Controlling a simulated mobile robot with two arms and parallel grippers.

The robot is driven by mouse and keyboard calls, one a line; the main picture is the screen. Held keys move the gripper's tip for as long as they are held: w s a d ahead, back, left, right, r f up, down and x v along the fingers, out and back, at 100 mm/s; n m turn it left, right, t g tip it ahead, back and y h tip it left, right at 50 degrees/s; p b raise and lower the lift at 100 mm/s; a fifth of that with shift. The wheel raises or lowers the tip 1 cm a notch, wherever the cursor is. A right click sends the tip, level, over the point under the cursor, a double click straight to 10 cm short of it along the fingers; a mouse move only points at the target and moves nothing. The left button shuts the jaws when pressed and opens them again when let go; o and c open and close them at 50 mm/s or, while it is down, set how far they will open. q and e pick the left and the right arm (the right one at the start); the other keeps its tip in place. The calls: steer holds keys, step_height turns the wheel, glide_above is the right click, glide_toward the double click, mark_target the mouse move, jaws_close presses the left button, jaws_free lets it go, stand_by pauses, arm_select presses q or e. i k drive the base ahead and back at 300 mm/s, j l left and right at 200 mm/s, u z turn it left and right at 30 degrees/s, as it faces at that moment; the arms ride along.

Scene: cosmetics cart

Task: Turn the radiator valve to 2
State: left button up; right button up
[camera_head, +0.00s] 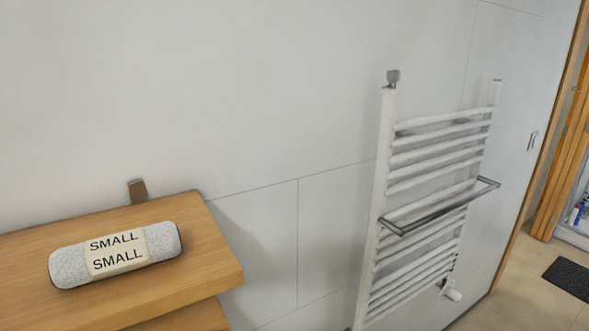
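A white ladder-style towel radiator (381,180) is mounted on the wall right of centre. A small white valve knob (452,294) sits low at its right side, near the floor. The number or mark on the valve is too small to read. A grey fitting (393,76) tops the left post of the radiator. Neither of my grippers shows in the head view.
A wooden shelf unit (215,240) stands at the lower left, holding a rolled grey towel (165,240) labelled "SMALL". A metal towel bar (440,215) juts out from the radiator. Tiled floor (510,290) is open at the lower right, with a dark mat (570,275) and a wooden doorway (562,140).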

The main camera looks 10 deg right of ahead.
mark_target(452, 296)
steer(key=z, duration=1.55)
steer(key=i+l, duration=0.1)
steer(key=i, duration=0.35)
steer(key=i+l, duration=0.1)
steer(key=i, duration=0.35)
steer(key=l+z, duration=0.05)
